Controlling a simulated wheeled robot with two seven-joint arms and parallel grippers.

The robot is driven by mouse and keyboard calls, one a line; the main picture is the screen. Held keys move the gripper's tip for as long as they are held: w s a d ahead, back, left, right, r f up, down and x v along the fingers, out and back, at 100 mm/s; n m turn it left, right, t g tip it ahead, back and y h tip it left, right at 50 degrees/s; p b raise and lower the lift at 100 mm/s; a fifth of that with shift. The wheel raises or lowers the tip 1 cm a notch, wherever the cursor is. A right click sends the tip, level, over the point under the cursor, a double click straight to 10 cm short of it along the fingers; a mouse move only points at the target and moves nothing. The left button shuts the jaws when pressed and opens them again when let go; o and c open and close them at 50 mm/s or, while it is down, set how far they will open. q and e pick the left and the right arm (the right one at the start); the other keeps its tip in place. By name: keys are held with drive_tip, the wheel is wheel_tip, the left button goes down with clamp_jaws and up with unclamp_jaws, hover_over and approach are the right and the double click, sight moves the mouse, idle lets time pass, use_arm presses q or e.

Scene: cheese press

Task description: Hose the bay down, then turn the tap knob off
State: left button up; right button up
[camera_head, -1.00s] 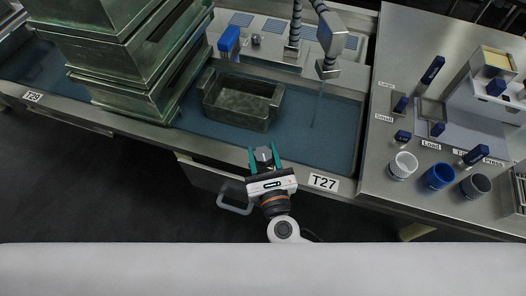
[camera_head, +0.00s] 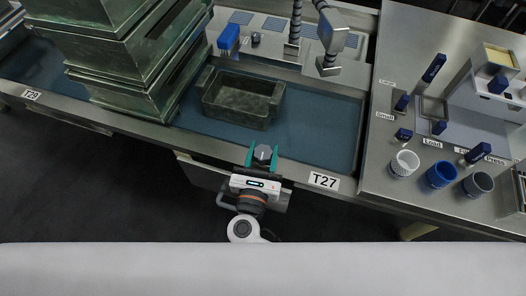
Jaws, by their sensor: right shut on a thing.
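My right gripper (camera_head: 262,157) is at the front edge of the bay labelled T27, with its teal fingers shut around a dark grey knob (camera_head: 263,152), which looks like the tap knob. The fingers hide part of the knob. The bay (camera_head: 318,128) has a blue-grey floor. The coiled hose (camera_head: 296,28) and the metal spray head (camera_head: 328,66) hang over the back of the bay. No water stream shows below the spray head. My left gripper is not in view.
A dark metal tub (camera_head: 241,100) sits in the bay. Large stacked green-grey bins (camera_head: 112,55) stand to its left. A blue brush (camera_head: 229,38) is at the back. The right counter (camera_head: 385,170) holds cups (camera_head: 440,174) and blue-handled items. The bay's right half is clear.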

drive_tip(key=o, duration=0.9)
drive_tip(key=v, duration=1.2)
drive_tip(key=shift+s, duration=0.1)
drive_tip(key=shift+o, duration=0.2)
